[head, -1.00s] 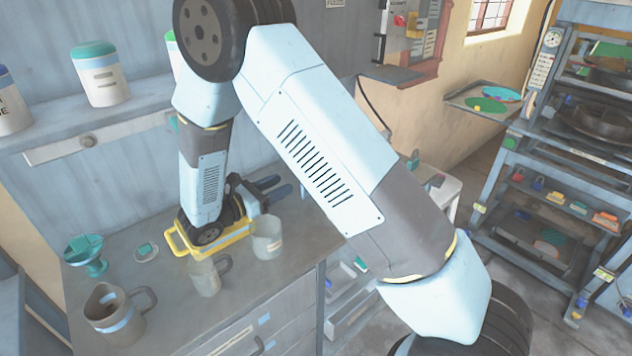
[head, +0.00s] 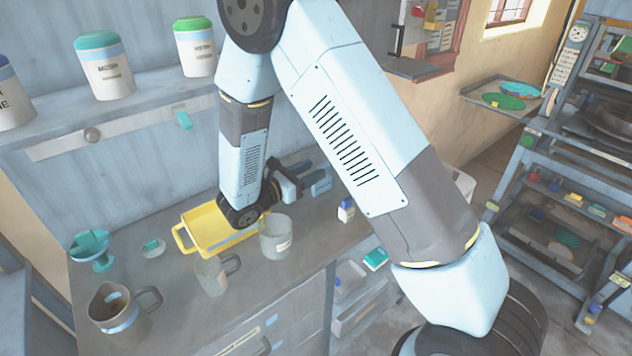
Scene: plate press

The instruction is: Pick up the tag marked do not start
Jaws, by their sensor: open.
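My gripper (head: 318,179) is above the back right of the grey counter (head: 185,325), its dark wrist partly hidden behind my forearm. Its fingers point right and are open, with nothing seen between them. I cannot make out a tag marked do not start; no lettering of that kind is readable. Small coloured pieces, among them an orange and white one (head: 573,199), lie on a shelf of the rack at the right, too small to identify. My upper arm hides part of the middle of the view.
A yellow tray (head: 187,245) lies below my wrist, with a clear beaker (head: 276,246) and a grey mug (head: 212,277) in front. A jug (head: 118,310) and a teal dish (head: 90,262) stand left. A small white bottle (head: 346,211) stands at the counter's right edge.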

